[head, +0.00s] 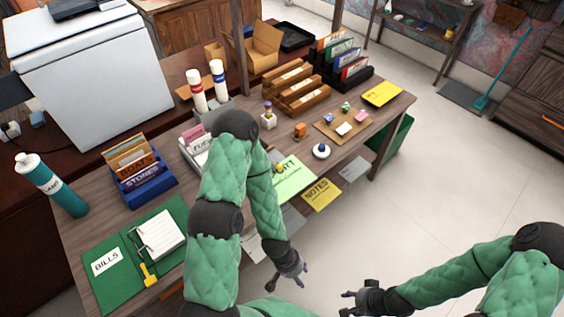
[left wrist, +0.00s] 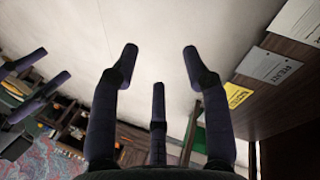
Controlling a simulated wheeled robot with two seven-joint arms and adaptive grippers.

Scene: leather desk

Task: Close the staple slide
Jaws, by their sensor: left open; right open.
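I cannot pick out a staple slide or a stapler for certain in either view; my left arm covers part of the desk in the head view. A green folder (head: 106,285) marked BILLS lies open at the near left, with white sheets (head: 160,238) and a yellow piece (head: 149,274) on it. My left gripper (head: 290,280) is open and empty off the desk's front edge. Its spread fingers show in the left wrist view (left wrist: 160,60) over bare floor. My right gripper (head: 350,300) is open and empty to its right, also over the floor.
The desk (head: 75,225) holds a blue STONES box (head: 143,180), a teal bottle (head: 50,186), wooden trays (head: 297,88) and a black file rack (head: 350,76). A yellow NOTES sheet (head: 321,195) is at the front edge.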

